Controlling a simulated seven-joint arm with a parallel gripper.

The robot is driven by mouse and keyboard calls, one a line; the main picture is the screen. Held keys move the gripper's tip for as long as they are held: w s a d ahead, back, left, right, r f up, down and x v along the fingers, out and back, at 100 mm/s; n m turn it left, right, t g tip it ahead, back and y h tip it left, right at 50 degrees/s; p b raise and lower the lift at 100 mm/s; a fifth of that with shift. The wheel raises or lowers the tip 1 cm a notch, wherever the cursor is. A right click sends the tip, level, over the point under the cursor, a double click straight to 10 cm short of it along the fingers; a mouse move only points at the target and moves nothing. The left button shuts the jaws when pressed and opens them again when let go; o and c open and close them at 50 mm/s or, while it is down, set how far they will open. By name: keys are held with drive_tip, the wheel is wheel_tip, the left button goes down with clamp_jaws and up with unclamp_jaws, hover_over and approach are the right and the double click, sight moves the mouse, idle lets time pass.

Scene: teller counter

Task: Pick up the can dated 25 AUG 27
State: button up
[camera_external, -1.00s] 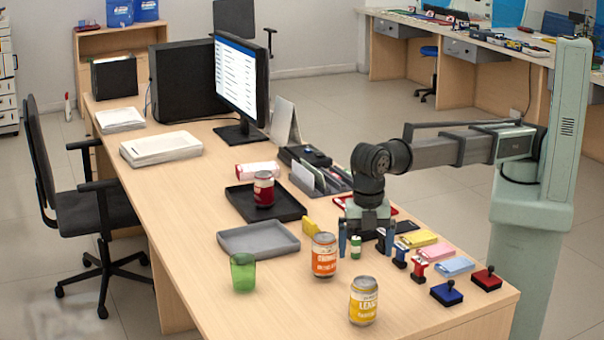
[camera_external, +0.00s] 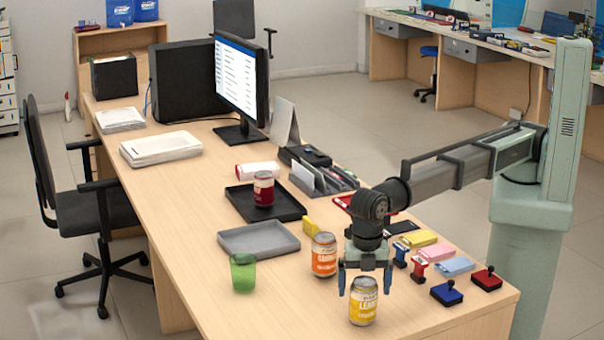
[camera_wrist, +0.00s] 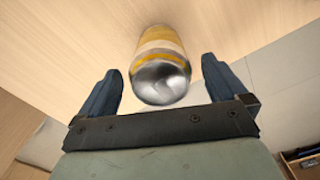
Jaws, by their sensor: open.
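My gripper (camera_external: 364,278) is open, with its blue fingers just above and behind the top of the yellow lemon can (camera_external: 363,302). In the wrist view the yellow can (camera_wrist: 160,62) lies between and beyond the open fingertips (camera_wrist: 160,85), its silver end towards me. An orange can (camera_external: 324,254) stands just left of my gripper. A red can (camera_external: 264,188) stands in the black tray (camera_external: 238,204). No date is readable on any can.
A green cup (camera_external: 243,272) and an empty grey tray (camera_external: 259,239) are to the left. The counter's front edge lies close to the yellow can.

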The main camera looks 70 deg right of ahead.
wheel_tip(320, 180, down, 4)
drive_tip(key=shift+r, duration=0.2)
drive_tip(key=c, duration=1.4)
drive_tip(key=shift+r, duration=0.1)
